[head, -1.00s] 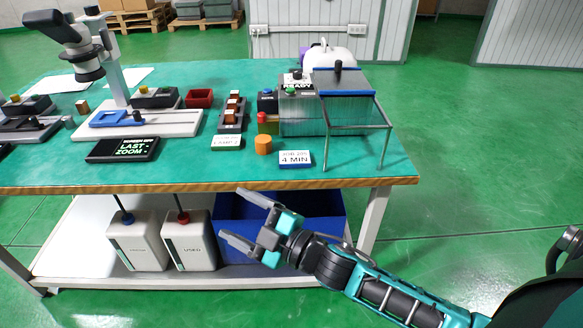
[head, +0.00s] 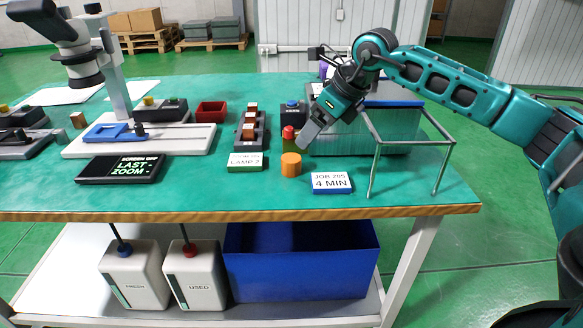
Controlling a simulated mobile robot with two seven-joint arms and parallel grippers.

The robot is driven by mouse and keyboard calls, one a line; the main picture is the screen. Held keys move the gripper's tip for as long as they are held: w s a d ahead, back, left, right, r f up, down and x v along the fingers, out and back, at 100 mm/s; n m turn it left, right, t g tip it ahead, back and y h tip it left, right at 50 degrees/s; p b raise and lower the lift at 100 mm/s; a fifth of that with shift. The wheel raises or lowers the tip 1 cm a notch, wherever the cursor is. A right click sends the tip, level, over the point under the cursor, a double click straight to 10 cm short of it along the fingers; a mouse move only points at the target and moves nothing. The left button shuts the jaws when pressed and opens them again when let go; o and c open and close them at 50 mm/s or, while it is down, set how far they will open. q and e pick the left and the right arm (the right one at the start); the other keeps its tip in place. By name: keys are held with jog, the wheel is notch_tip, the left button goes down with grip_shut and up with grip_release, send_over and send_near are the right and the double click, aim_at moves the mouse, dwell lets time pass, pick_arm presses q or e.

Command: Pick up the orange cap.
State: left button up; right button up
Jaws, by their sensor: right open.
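The orange cap (head: 291,164) is a small upright cylinder on the green table top near the front edge. It stands between the "LAMP 2" card and the "JOB 295 4 MIN" card. My right gripper (head: 303,143) reaches in from the upper right and points down and left. Its visible grey finger ends just above and behind the cap, to its right, and does not visibly grip it. The other finger is hard to make out. The gripper is open. My left gripper is not in view.
The "JOB 295 4 MIN" card (head: 331,182) and a metal frame (head: 373,165) are to the right. The "LAMP 2" card (head: 246,161) is left. A dark rack (head: 262,130) stands behind it.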

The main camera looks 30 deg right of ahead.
aim_at(292, 158)
jog(key=b+x, duration=0.1)
jog(key=x, duration=0.6)
jog(key=shift+w+a, duration=0.1)
jog(key=shift+w, duration=0.05)
jog(key=b+x, duration=0.1)
jog(key=x, duration=0.4)
jog(key=shift+w, duration=0.2)
jog(key=shift+d, duration=0.2)
jog(key=shift+c, duration=0.2)
jog(key=c, duration=1.1)
